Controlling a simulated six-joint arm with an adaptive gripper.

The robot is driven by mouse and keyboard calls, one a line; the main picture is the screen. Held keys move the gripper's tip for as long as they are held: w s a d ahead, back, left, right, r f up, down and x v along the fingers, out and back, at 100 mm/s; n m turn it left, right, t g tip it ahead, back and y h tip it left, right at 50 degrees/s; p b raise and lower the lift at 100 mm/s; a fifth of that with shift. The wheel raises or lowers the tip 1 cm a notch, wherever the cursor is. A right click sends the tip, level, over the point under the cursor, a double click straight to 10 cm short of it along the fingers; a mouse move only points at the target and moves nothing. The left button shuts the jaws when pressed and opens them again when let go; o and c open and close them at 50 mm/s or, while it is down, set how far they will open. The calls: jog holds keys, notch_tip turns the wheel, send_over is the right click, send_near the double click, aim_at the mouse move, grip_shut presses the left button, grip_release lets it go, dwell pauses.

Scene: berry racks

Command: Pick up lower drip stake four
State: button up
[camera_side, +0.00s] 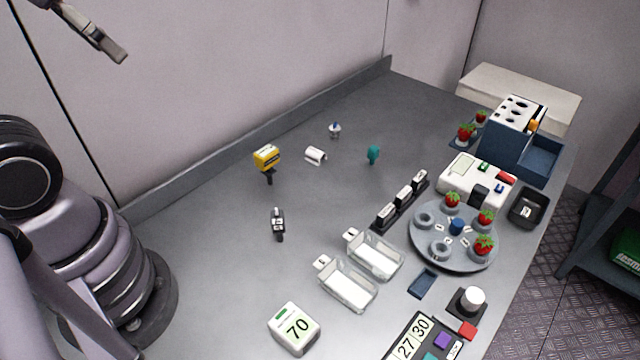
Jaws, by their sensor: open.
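My gripper (112,47) is at the top left, high above the bench and far from the objects, with nothing seen in it. A small dark stake-like piece (278,223) with a pale label stands alone in the middle of the bench. A black rack (381,225) at centre right carries several dark blocks with white labels. The numbers on these pieces are too small to read, so I cannot tell which one is drip stake four.
A yellow tool (267,156), white cylinder (315,155) and teal piece (373,153) stand behind. A round grey tray (462,263) with strawberries is right. The left bench is clear.

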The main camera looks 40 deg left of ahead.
jog(key=w+f+m+g+y, duration=0.3)
jog(key=w+f+m+g, duration=0.2)
jog(key=w+f, duration=0.1)
jog(key=m+t+y, duration=0.3)
jog(key=m+y, duration=0.4)
jog(key=m, duration=0.5)
send_over(277, 217)
jog(key=s+a, duration=0.1)
jog(key=s, duration=0.1)
notch_tip(277, 217, down, 16)
jog(key=d+f+m+t, duration=0.1)
jog(key=f+m, duration=0.2)
jog(key=d+f+m+t, duration=0.2)
jog(key=f+m, duration=0.1)
jog(key=f, duration=0.1)
jog(key=s+d+f+m+t, duration=0.1)
jog(key=f+m+t, duration=0.1)
jog(key=f, duration=0.2)
jog(key=shift+d+f+m, duration=0.2)
jog(key=shift+d+m, duration=0.05)
jog(key=shift+m, duration=0.15)
jog(key=shift+w+a+f, duration=0.1)
jog(key=shift+w+f, duration=0.05)
jog(key=shift+f, duration=0.15)
jog(key=x, duration=0.7)
jog(key=shift+a+r, duration=0.1)
jog(key=shift+c, duration=0.3)
jog(key=c, duration=0.9)
